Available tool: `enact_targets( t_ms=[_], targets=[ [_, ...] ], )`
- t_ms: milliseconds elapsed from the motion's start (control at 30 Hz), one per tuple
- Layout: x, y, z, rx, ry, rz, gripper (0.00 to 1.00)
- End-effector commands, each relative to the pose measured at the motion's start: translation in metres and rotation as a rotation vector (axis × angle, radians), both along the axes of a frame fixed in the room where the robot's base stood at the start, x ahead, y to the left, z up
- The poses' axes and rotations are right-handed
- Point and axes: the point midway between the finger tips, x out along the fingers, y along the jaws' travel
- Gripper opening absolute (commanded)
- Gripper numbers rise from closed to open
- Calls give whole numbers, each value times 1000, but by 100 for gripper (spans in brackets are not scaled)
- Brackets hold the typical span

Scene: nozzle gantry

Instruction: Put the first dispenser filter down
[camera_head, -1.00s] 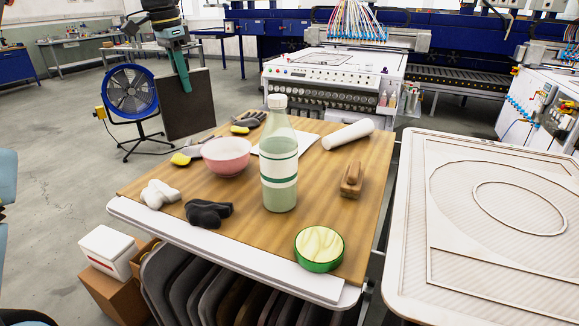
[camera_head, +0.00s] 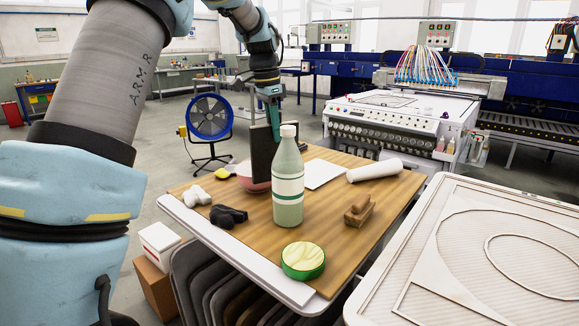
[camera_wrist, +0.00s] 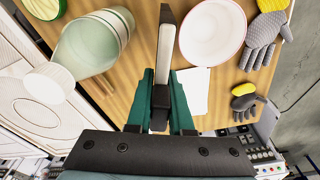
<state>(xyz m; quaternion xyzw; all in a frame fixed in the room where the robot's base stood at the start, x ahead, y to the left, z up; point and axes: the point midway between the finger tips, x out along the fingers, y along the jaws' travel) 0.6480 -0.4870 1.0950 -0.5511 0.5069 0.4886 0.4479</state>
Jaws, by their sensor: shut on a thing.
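The dispenser filter (camera_head: 261,152) is a thin dark panel hanging upright from my gripper (camera_head: 271,106). It is turned partly edge-on, above the table and behind and left of the bottle in the head view. The panel overlaps the pink bowl in that view; I cannot tell its exact gap from the bowl or the table. In the wrist view, my gripper (camera_wrist: 161,100) is shut on the filter, which shows as a narrow edge-on strip (camera_wrist: 165,48) between the bottle and the bowl.
On the wooden table (camera_head: 245,232) stand a tall bottle (camera_head: 288,185), a pink bowl (camera_head: 246,177), a green round tin (camera_head: 303,262), a brown brush (camera_head: 359,210) and a white roll (camera_head: 374,170). Bare wood shows in front.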

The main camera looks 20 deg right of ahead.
Motion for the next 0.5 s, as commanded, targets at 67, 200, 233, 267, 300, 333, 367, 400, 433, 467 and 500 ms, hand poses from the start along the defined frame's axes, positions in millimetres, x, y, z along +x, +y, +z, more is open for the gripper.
enact_targets(
  t_ms=[67, 200, 233, 267, 300, 333, 367, 400, 433, 467, 500],
  targets=[
    [-1, 0, -13, 2, 2, -1, 0],
    [0, 0, -27, 1, 0, 0, 0],
    [0, 0, -30, 1, 0, 0, 0],
    [0, 0, -33, 1, 0, 0, 0],
    [0, 0, -38, 2, 1, 0, 0],
    [-1, 0, -43, 3, 2, 0, 0],
    [-1, 0, -47, 2, 1, 0, 0],
    [-1, 0, -52, 2, 2, 0, 0],
    [0, 0, -56, 1, 1, 0, 0],
    [-1, 0, -59, 1, 1, 0, 0],
    [-1, 0, -63, 1, 1, 0, 0]
  ],
)
